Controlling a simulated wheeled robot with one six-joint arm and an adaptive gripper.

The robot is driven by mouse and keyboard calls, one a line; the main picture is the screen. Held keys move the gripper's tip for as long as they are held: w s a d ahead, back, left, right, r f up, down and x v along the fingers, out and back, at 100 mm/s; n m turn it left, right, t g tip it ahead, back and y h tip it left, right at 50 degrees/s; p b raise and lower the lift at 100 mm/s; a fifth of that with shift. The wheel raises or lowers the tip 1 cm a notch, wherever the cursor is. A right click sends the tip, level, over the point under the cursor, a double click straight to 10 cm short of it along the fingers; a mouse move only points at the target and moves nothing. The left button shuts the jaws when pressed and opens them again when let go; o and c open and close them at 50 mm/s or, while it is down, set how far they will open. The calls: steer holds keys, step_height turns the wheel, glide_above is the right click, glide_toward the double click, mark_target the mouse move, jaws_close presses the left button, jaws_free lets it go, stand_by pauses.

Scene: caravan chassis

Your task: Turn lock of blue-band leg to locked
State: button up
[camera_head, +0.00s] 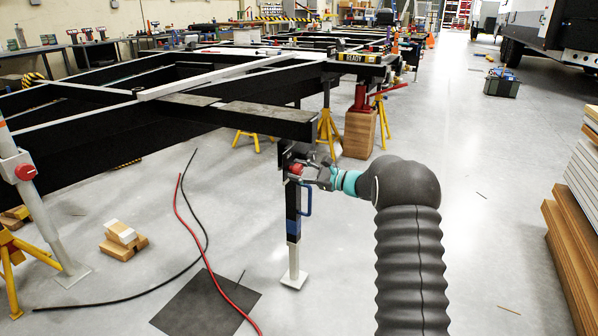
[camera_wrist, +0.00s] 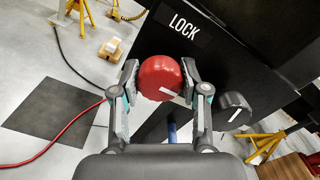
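The blue-band leg (camera_head: 293,228) stands upright under the front corner of the black chassis, its foot plate on the floor. It has a blue band and a blue handle (camera_head: 306,200). Its red lock knob (camera_wrist: 160,78) is round, with a white mark pointing to the lower right in the wrist view. A white LOCK label (camera_wrist: 185,24) is above the knob on the black plate. My gripper (camera_wrist: 160,76) has one finger on each side of the knob, both seemingly touching it. It also shows in the head view (camera_head: 308,172), at the leg's top.
A dark grey knob (camera_wrist: 235,108) with a white mark sits right of the red one. Another leg with a red knob (camera_head: 26,172) stands at far left. A red and a black cable cross the floor by a dark mat (camera_head: 200,308). Stacked boards (camera_head: 570,250) stand at right.

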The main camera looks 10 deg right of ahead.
steer(key=shift+o, duration=1.2)
steer(key=shift+d, duration=0.1)
steer(key=v, duration=1.2)
